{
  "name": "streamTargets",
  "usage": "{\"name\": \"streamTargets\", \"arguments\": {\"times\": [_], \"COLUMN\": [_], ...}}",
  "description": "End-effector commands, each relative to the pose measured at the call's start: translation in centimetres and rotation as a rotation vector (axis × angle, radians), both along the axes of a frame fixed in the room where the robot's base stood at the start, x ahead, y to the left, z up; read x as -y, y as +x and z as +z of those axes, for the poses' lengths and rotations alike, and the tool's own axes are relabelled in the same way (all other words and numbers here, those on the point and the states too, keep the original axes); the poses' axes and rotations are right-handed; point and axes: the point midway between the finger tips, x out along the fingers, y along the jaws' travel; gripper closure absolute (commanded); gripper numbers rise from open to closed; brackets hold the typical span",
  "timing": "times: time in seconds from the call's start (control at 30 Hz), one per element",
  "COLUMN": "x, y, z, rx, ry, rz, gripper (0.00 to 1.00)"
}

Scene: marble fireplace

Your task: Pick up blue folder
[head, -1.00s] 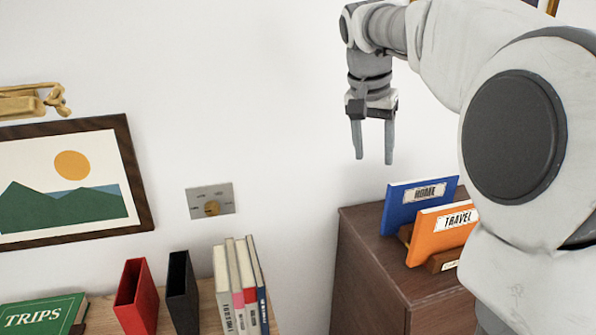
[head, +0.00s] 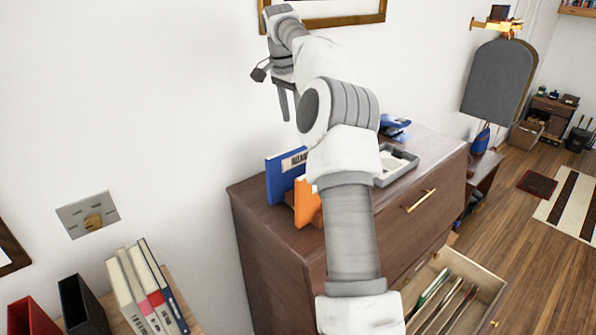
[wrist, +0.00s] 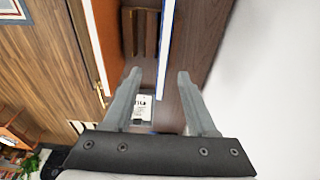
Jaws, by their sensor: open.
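The blue folder (head: 280,178) stands upright on the dark wooden cabinet, near the wall; its pale label is partly hidden by my arm. The orange folder (head: 306,206) stands in front of it, mostly hidden by my arm. My gripper (head: 285,117) is above the blue folder, fingers pointing down, apart from it. In the wrist view my open gripper (wrist: 158,76) is empty. The blue folder's thin edge (wrist: 166,50) runs between the fingers, nearer the right one. The orange folder's edge (wrist: 94,50) is left of both fingers.
The cabinet (head: 262,235) also bears a grey tray (head: 396,166) and a blue object (head: 395,127). A lower drawer (head: 481,282) is open. Upright books (head: 145,290) and red and black holders stand at lower left. The wall is close behind the folders.

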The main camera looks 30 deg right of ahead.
Motion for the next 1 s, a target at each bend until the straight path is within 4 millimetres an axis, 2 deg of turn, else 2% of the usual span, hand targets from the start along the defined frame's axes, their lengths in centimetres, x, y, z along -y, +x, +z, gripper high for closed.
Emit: {"name": "streamTargets", "arguments": {"times": [0.03, 0.3, 0.43, 0.67, 0.9, 1.0], "x": [0.2, 1.0, 1.3, 1.6, 2.2, 2.2], "y": [-0.1, 0.1, 0.2, 0.4, 0.9, 1.0], "z": [-1.4, -6.6, -8.2, -9.7, -13.1, -13.8], "rx": [-0.004, -0.003, 0.0, 0.0, -0.001, 0.0], "ry": [0.001, 0.002, 0.001, 0.002, 0.002, 0.002], "rz": [-0.002, 0.002, 0.001, 0.001, 0.002, 0.003], "gripper": [0.43, 0.43, 0.43, 0.43, 0.43, 0.43]}}
